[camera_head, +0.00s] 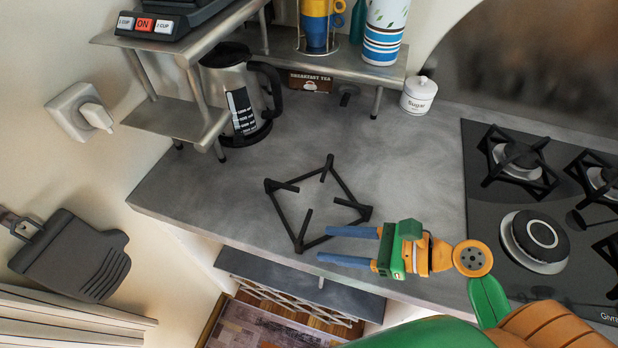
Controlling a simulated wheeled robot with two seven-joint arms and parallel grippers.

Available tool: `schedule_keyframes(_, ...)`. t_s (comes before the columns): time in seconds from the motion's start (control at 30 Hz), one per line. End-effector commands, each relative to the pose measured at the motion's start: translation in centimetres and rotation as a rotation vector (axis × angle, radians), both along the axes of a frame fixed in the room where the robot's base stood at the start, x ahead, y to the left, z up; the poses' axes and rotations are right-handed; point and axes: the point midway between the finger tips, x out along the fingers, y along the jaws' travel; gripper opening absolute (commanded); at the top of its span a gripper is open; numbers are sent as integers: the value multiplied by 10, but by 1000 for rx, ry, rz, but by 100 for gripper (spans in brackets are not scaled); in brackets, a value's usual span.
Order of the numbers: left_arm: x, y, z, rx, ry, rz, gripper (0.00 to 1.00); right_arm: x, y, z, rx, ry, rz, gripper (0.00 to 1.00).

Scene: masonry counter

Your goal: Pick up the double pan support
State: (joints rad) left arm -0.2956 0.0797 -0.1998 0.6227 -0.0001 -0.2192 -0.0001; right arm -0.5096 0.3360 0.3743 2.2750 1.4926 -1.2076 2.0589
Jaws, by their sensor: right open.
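The pan support (284,216) is a black open square frame with prongs at its corners. It lies on the grey counter, left of the hob. My right gripper (322,245) has two blue fingers pointing left, spread apart with nothing between them. It is at the counter's front edge, just in front of the support's near side. The upper finger is close to the near bar; I cannot tell whether they touch. My left gripper is not in view.
The hob (475,185) with burners is at the right. A white sugar jar (419,96) stands near the shelf's right leg. The counter (210,185) around the support is clear.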

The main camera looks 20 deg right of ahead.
Motion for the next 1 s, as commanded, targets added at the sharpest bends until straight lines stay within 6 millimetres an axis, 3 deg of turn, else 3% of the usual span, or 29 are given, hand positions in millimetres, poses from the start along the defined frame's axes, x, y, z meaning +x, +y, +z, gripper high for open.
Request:
schedule_keyframes(0.3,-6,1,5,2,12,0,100,26,44,-22,5,-1,-1,51)
schedule_keyframes(0.57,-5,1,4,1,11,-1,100,31,51,-27,-1,-2,0,51)
schedule_keyframes(0.6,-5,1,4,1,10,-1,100,31,51,-27,-1,-1,-1,49)
schedule_keyframes(0.8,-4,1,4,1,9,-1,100,30,51,-27,-1,-1,0,0)
schedule_keyframes(1.0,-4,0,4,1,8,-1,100,30,51,-27,0,-1,0,0)
